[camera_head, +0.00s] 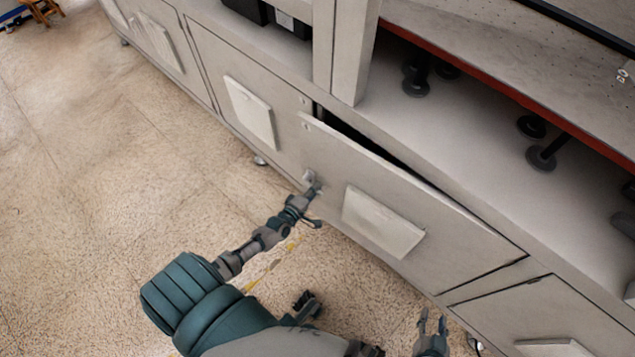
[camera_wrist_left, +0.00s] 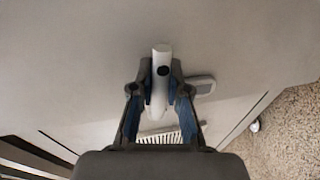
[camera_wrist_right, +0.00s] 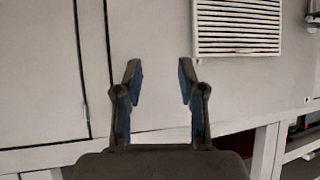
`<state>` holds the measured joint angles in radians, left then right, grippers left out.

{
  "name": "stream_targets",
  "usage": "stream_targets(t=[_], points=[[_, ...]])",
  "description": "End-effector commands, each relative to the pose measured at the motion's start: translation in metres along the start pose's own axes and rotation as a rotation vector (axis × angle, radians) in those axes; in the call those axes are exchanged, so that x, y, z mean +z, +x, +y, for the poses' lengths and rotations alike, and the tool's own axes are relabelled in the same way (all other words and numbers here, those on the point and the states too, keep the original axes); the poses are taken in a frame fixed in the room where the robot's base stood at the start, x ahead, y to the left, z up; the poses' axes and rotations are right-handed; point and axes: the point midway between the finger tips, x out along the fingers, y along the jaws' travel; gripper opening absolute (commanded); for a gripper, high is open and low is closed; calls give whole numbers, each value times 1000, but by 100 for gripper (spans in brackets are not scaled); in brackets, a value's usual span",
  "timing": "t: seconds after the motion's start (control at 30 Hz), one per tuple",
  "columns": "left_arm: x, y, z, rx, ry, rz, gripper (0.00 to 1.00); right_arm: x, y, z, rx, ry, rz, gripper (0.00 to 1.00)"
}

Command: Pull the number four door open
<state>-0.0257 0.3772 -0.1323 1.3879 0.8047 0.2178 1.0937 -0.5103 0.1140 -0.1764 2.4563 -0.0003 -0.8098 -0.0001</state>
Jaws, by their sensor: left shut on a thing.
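A grey cabinet door (camera_head: 335,165) with a pale panel (camera_head: 382,221) stands slightly ajar, with a dark gap along its top edge. No number is legible on it. Its handle (camera_head: 309,176) is near the left edge. In the left wrist view the pale handle (camera_wrist_left: 161,60) stands between the fingers. My left gripper (camera_head: 313,189) is shut on this handle; its fingertips (camera_wrist_left: 161,88) press on both sides. My right gripper (camera_head: 432,324) is low at the right, apart from the cabinet, and its fingers (camera_wrist_right: 159,82) are open and empty.
Closed doors flank it, one at left (camera_head: 225,65) and one at lower right (camera_head: 560,315). A post (camera_head: 353,50) rises from the ledge above. Black-footed supports (camera_head: 545,155) stand on the ledge. The speckled floor (camera_head: 90,170) is clear at left.

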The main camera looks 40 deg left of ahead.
Motion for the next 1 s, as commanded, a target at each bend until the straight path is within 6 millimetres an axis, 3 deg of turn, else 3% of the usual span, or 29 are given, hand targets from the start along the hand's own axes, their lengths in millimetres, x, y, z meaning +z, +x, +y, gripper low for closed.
stream_targets(t=[0.37, 0.47, 0.6, 0.8, 1.0], points=[[12, -64, -13, -20, -29, 96, 0, 85, -62, 16, 41, 5, -562, 40], [18, -92, -17, -25, -39, 141, 0, 110, -77, 19, 49, 10, -701, 40], [29, -132, -26, -32, -52, 209, 0, 140, -65, 20, 50, 11, -771, 40], [46, -181, -36, -40, -67, 295, 0, 168, -47, 20, 48, 10, -791, 40], [53, -201, -39, -40, -70, 334, 0, 179, -40, 20, 47, 10, -793, 40]])
